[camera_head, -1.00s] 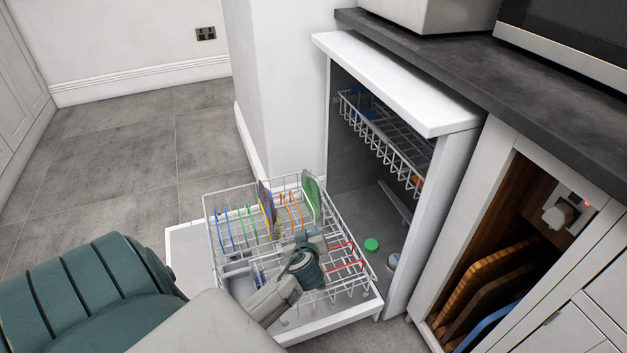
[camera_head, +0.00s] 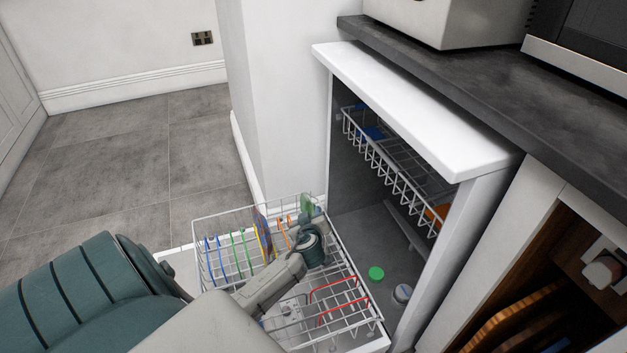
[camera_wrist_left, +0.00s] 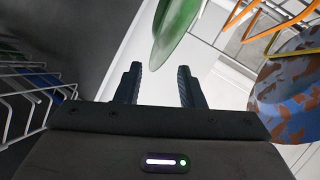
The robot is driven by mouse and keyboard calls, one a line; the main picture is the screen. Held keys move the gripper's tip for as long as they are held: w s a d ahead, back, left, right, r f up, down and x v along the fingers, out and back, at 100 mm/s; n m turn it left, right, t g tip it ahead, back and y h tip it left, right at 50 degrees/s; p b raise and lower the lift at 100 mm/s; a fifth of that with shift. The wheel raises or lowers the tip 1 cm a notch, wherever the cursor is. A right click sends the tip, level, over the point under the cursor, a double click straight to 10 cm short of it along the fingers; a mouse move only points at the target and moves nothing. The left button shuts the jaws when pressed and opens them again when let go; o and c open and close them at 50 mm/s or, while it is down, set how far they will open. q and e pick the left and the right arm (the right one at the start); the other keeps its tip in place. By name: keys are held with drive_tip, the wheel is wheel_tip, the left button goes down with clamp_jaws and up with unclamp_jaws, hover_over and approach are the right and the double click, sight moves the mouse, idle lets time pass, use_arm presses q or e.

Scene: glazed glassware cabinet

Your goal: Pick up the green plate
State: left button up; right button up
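The green plate (camera_head: 306,202) stands on edge in the far part of the dishwasher's pulled-out lower rack (camera_head: 225,213). My left gripper (camera_head: 316,222) is right in front of it and hides much of it in the head view. In the left wrist view, the green plate (camera_wrist_left: 174,32) shows edge-on just beyond the fingertips, roughly in line with the gap between them. The left gripper (camera_wrist_left: 158,80) is open and empty, with its two fingers apart. My right gripper is not in view.
A blue and brown patterned plate (camera_wrist_left: 290,95) stands beside the green one. Coloured rack tines (camera_head: 238,245) are to the left, red ones (camera_head: 335,298) at the near right. The dishwasher's upper rack (camera_head: 390,165) is inside. A green round item (camera_head: 376,273) lies in the dishwasher.

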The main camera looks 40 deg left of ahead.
sight(313, 206)
use_arm(q)
drive_tip(key=b+x, duration=0.1)
drive_tip(key=x, duration=0.5)
drive_tip(key=shift+w+d, duration=0.1)
drive_tip(key=shift+d, duration=0.05)
clamp_jaws()
idle(1.3)
